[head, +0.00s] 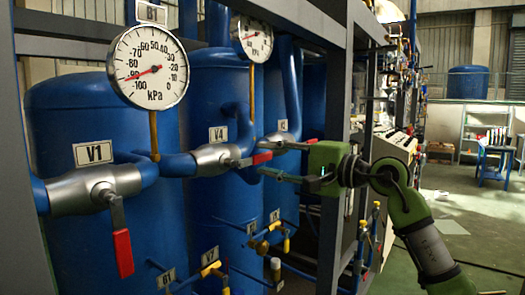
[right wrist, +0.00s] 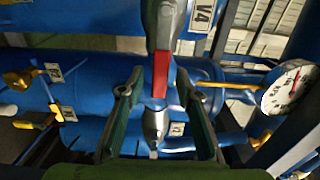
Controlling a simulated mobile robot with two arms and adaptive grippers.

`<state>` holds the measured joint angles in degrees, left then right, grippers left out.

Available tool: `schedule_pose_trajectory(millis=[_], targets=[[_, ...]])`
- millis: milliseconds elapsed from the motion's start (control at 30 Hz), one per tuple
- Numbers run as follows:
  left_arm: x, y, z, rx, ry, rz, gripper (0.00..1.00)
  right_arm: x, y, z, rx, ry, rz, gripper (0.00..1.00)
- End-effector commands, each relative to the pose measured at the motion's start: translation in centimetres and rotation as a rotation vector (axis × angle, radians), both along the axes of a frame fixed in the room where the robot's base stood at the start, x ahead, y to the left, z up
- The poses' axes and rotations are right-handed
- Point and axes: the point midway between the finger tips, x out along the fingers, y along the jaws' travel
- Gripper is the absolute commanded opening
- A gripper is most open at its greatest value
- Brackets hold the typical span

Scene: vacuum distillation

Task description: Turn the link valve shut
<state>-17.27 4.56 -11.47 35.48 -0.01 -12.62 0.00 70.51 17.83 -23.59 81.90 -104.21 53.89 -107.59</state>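The valve labelled V4 (head: 213,160) is a grey body on the blue horizontal pipe between the tanks. I take it as the link valve, though no label says so. Its red-ended lever (head: 262,159) points right, roughly along the pipe; the red end also shows in the right wrist view (right wrist: 160,75). My right gripper (head: 266,161) comes in from the right, its fingers open above and below the lever's end. In the right wrist view the fingers (right wrist: 158,90) stand either side of the red end, with visible gaps. My left gripper is not in view.
Valve V1 (head: 95,190) has its red lever (head: 122,252) hanging down. Two kPa gauges (head: 147,68) (head: 252,38) stand above the pipe. Smaller yellow-handled valves (head: 210,268) sit below. A dark frame post (head: 330,235) stands near my right gripper. Open floor lies at right.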

Motion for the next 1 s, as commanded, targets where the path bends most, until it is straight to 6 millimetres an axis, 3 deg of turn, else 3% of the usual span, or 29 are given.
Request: schedule_pose_trajectory(millis=[200,500,533,633,667,1000], targets=[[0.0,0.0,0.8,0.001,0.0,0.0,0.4,1.2,1.6,0.1,0.001,0.002,0.001,0.32],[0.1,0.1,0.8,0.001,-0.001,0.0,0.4,1.4,1.8,-0.1,0.0,0.0,0.0,0.32],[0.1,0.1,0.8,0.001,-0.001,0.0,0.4,1.3,1.8,-0.1,0.0,0.0,0.0,0.29],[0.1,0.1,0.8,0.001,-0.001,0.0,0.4,1.3,1.8,-0.1,0.001,0.001,0.0,0.03],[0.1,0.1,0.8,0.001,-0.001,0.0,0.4,1.3,1.8,0.0,0.001,0.001,0.0,0.0],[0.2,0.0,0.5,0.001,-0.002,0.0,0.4,1.4,1.5,-0.3,0.012,0.018,0.0,0.0]])
